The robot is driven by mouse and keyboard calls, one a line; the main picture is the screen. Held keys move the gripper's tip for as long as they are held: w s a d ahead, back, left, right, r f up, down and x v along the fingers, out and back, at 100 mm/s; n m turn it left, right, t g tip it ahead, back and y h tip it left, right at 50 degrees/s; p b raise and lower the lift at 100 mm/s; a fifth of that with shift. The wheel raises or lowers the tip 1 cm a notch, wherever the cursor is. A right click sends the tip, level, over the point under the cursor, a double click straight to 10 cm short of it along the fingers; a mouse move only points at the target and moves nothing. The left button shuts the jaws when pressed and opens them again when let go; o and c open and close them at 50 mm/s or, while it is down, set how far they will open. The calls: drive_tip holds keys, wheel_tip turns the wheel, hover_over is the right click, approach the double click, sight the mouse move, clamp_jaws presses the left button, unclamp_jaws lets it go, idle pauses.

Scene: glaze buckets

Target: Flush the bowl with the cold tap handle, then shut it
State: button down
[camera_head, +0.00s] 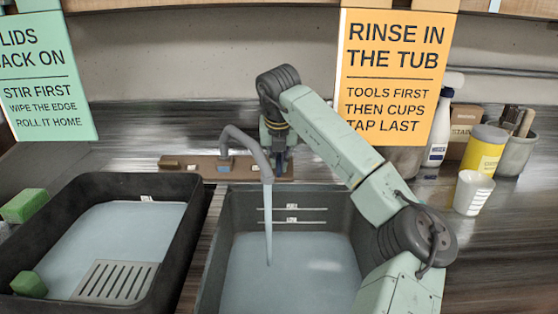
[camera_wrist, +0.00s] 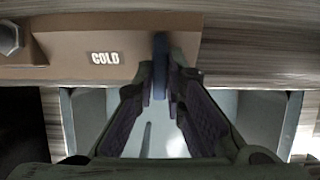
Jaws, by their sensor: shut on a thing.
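The grey spout (camera_head: 243,140) stands on a brown tap plate (camera_head: 190,163) behind the grey basin (camera_head: 240,212). A stream of water (camera_head: 268,228) falls from the spout into the basin, which holds pale water below its two wall marks. My gripper (camera_head: 279,158) reaches down just right of the spout. In the wrist view, my gripper (camera_wrist: 165,80) is shut on the blue cold tap handle (camera_wrist: 160,48), beside the COLD label (camera_wrist: 105,58). In the head view, my gripper mostly hides the handle. No separate bowl shows.
A black tray (camera_head: 190,235) with pale liquid and a slotted grate stands at left, with green sponges (camera_head: 25,205) by its edge. A white cup (camera_head: 473,195), yellow can (camera_head: 484,150) and bottle (camera_head: 437,135) stand at right. Two signs hang above; the orange sign (camera_head: 395,70) is near my arm.

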drive_tip(key=c, duration=1.7)
unclamp_jaws()
drive_tip(key=shift+o, duration=0.2)
drive_tip(key=shift+r, duration=0.1)
drive_tip(key=v, duration=1.2)
